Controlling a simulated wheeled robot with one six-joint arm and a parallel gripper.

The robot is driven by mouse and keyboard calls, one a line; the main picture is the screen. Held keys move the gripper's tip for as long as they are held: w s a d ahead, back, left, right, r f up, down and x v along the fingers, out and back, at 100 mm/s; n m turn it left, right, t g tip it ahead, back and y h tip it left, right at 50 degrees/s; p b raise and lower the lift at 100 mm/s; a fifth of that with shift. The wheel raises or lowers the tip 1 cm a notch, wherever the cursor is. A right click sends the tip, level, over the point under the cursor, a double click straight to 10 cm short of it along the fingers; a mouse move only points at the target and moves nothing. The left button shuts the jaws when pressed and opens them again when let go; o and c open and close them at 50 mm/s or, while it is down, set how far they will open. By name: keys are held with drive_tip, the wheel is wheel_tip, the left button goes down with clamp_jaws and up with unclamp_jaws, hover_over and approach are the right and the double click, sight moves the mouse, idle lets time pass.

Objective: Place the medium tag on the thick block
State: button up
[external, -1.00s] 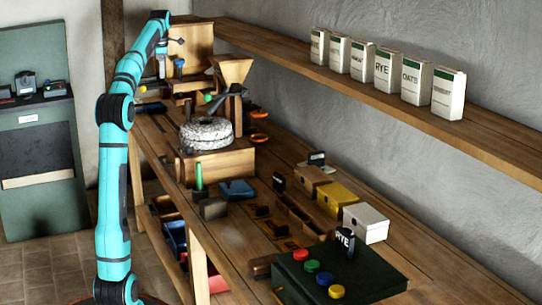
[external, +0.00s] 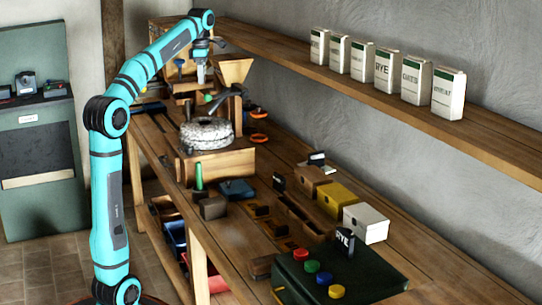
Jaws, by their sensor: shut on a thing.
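My gripper (external: 201,70) is at the far end of the bench, high beside the wooden hopper, pointing down. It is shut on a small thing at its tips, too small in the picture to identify. I cannot tell which is the medium tag. A dark brown block (external: 212,207) sits near the bench's left edge; I cannot tell whether it is the thick block.
A millstone (external: 206,133) and hopper (external: 235,72) stand mid-bench. Brown (external: 311,181), yellow (external: 338,200) and white (external: 366,223) boxes line the right. A green box (external: 350,275) with coloured buttons is nearest. A shelf (external: 400,105) with several bags runs along the wall.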

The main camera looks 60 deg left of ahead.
drive_tip(key=s+d+m, duration=0.1)
drive_tip(key=d+m, duration=0.1)
drive_tip(key=d, duration=1.7)
drive_tip(key=m, duration=0.2)
hover_over(213, 201)
wheel_tip(213, 201, down, 2)
wheel_tip(213, 201, down, 28)
drive_tip(key=shift+a+f, duration=0.15)
drive_tip(key=shift+f, duration=0.1)
drive_tip(key=o, duration=0.9)
drive_tip(key=shift+o, duration=0.2)
